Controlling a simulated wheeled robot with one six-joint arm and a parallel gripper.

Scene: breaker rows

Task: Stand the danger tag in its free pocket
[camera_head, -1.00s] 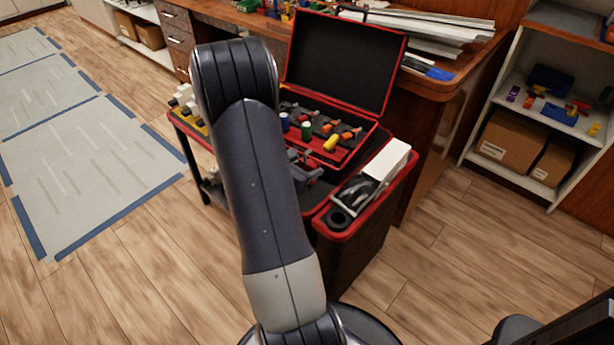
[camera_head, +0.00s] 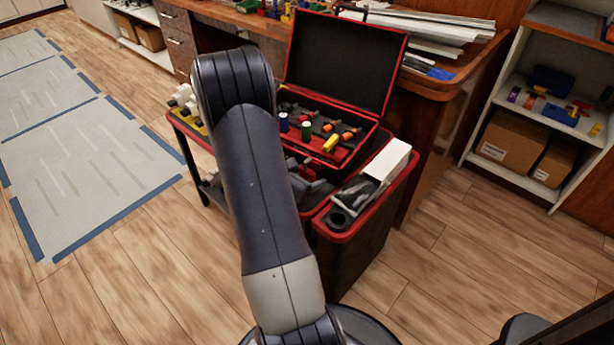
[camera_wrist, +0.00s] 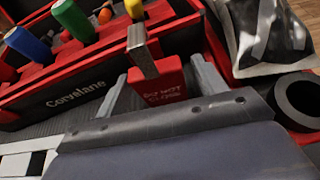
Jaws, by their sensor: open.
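The tag's lower edge is hidden behind the gripper body. I cannot make out a free pocket. In the head view my arm hides much of the gripper.
The open case's black lid (camera_head: 345,60) stands up behind. Handled tools in blue (camera_wrist: 28,45), green (camera_wrist: 72,18) and yellow fill the case. A clear bag (camera_wrist: 262,35) and a black ring (camera_wrist: 297,97) lie right of the gripper. Floor is clear at right.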

